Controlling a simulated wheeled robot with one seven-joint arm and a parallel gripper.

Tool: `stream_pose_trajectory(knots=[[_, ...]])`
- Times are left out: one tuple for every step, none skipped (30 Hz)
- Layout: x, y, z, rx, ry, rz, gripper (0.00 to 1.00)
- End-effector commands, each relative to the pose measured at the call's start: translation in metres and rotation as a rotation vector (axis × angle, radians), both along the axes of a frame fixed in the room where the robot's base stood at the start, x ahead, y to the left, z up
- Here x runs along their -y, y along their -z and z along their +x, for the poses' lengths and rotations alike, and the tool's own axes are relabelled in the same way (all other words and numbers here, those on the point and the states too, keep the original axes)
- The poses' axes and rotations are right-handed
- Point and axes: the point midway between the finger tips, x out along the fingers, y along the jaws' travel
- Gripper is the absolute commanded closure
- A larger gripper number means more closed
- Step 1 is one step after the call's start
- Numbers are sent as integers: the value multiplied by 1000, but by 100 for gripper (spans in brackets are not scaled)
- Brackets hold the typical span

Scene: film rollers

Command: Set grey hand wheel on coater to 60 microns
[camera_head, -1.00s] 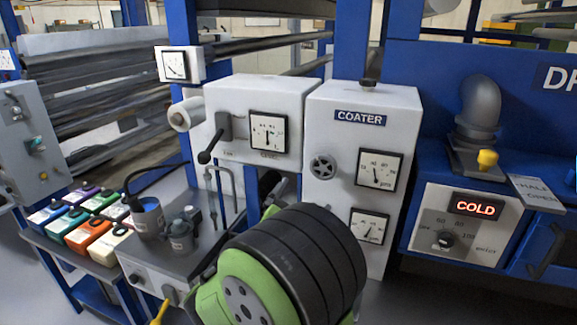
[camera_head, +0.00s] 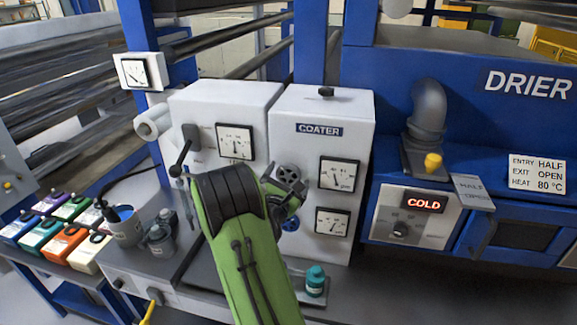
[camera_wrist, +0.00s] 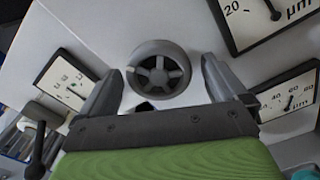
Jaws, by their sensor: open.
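The white coater (camera_head: 322,110) has a grey spoked hand wheel (camera_head: 288,173) on its front, left of the upper dial (camera_head: 339,174). A lower dial (camera_head: 332,221) sits below it. My gripper (camera_head: 284,187) is at the coater front, just below and partly in front of the wheel. In the wrist view the hand wheel (camera_wrist: 159,68) appears between my two open fingers, touching neither that I can see. The large dial (camera_wrist: 262,18) there shows "20" and "µm"; its needle points near the lower edge and its exact reading is unclear.
The blue drier (camera_head: 460,110) stands to the right, with a "COLD" display (camera_head: 415,201). A white box with a black lever (camera_head: 184,150) is left of the coater. A teal-capped bottle (camera_head: 315,281) stands below. Coloured containers (camera_head: 70,208) are at left.

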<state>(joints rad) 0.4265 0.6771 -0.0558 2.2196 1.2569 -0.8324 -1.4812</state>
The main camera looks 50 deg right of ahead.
Motion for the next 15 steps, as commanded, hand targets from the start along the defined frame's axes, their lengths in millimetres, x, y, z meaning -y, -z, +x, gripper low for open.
stream_pose_trajectory(knots=[[7, -4, 2, 1, 3, 1, 2], [10, -3, 4, 0, 2, 1, 2], [13, -3, 6, 2, 0, 1, 2], [15, -2, 7, 1, 0, 0, 2], [16, -2, 7, 0, -1, 0, 2], [17, -1, 8, 0, -1, 0, 2], [17, -1, 8, 0, -1, 0, 2], [17, 0, 8, 0, -1, 0, 2], [17, 0, 8, 0, -1, 0, 2], [17, 0, 8, 0, -1, 0, 2], [17, 0, 8, 0, -1, 0, 2], [17, 0, 8, 0, -1, 0, 2], [17, 0, 8, 0, -1, 0, 6], [17, 0, 8, 0, -1, 0, 11], [16, 0, 8, 0, -1, 0, 17]])
